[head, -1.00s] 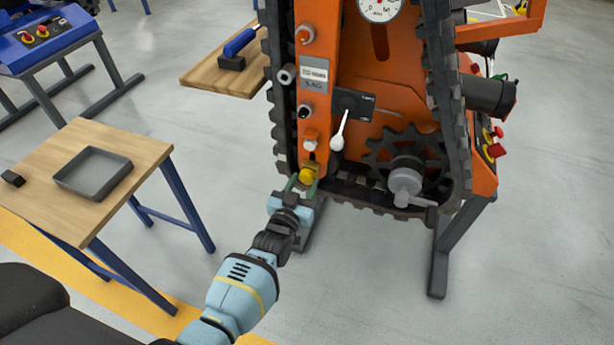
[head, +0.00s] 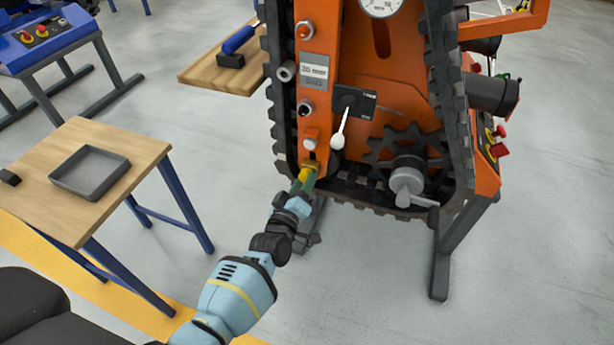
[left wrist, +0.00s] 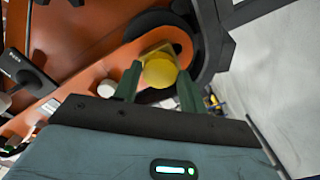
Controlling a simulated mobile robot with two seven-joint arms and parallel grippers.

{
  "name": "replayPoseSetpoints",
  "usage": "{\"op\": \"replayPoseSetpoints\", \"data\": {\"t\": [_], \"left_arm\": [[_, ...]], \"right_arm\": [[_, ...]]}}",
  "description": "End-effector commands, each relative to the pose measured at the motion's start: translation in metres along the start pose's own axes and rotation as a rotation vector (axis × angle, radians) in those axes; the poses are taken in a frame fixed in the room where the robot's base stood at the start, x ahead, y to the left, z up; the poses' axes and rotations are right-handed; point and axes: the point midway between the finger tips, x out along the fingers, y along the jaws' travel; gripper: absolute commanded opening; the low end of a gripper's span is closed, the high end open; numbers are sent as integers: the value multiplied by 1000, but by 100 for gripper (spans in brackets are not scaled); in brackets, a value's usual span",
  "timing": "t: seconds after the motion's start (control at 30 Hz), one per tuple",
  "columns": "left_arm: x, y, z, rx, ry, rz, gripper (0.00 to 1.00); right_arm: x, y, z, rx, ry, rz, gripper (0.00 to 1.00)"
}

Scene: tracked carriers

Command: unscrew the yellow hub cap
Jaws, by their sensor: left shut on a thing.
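The yellow hub cap (head: 304,173) sits low on the orange carrier frame, inside the black track loop. In the left wrist view the round yellow cap (left wrist: 159,73) lies between two green fingers, with a brass-coloured edge behind it. My left gripper (head: 305,181) is shut on the cap, its fingers pointing up toward the frame. In the left wrist view the left gripper (left wrist: 158,88) has one finger on each side of the cap. The fingers and hand partly hide the cap in the head view. My right gripper is not in view.
A white-tipped lever (head: 338,138) and a toothed sprocket (head: 405,155) are close by on the orange carrier (head: 385,90). The black track (head: 278,110) runs beside the cap. A wooden table (head: 110,150) with a grey tray (head: 90,190) stands left. Floor between is clear.

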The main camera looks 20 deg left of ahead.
Motion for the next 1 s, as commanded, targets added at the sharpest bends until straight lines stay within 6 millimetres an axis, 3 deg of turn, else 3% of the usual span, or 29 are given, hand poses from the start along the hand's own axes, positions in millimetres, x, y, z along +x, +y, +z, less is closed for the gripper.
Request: {"op": "replayPoseSetpoints", "data": {"t": [0.17,0.53,1.0], "left_arm": [[0,-1,1,-115,0,1,22],[0,-1,2,-792,1,1,22],[0,0,1,-935,0,1,22]], "right_arm": [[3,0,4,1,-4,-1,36],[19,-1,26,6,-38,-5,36],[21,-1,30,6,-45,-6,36]]}}
